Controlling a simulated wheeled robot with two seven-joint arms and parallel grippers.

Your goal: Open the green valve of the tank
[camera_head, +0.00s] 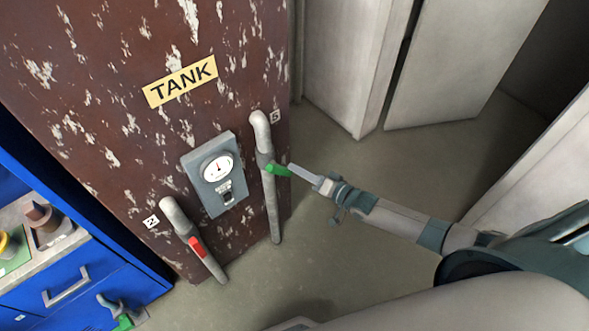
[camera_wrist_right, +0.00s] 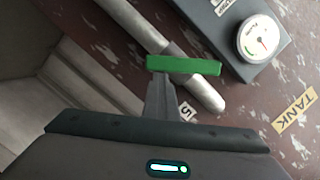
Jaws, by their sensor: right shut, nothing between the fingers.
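The tank (camera_head: 95,110) is a rusty brown panel with a yellow "TANK" label. The green valve (camera_head: 278,170) is a small green handle on the right-hand grey pipe (camera_head: 271,205), near the number 5 tag. It also shows in the right wrist view (camera_wrist_right: 184,65) as a green bar across the pipe. My right gripper (camera_head: 291,168) is shut and empty, with its fingertips right at the green handle. In the right wrist view the fingers (camera_wrist_right: 160,80) reach up to the handle's underside; I cannot tell if they touch.
A red valve handle (camera_head: 196,247) sits on the left pipe (camera_head: 176,215), by the number 2 tag. A grey gauge box (camera_head: 207,196) is between the pipes. A blue cabinet (camera_head: 90,275) stands at lower left. Pale panels (camera_head: 445,65) stand behind; the floor (camera_head: 350,260) is clear.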

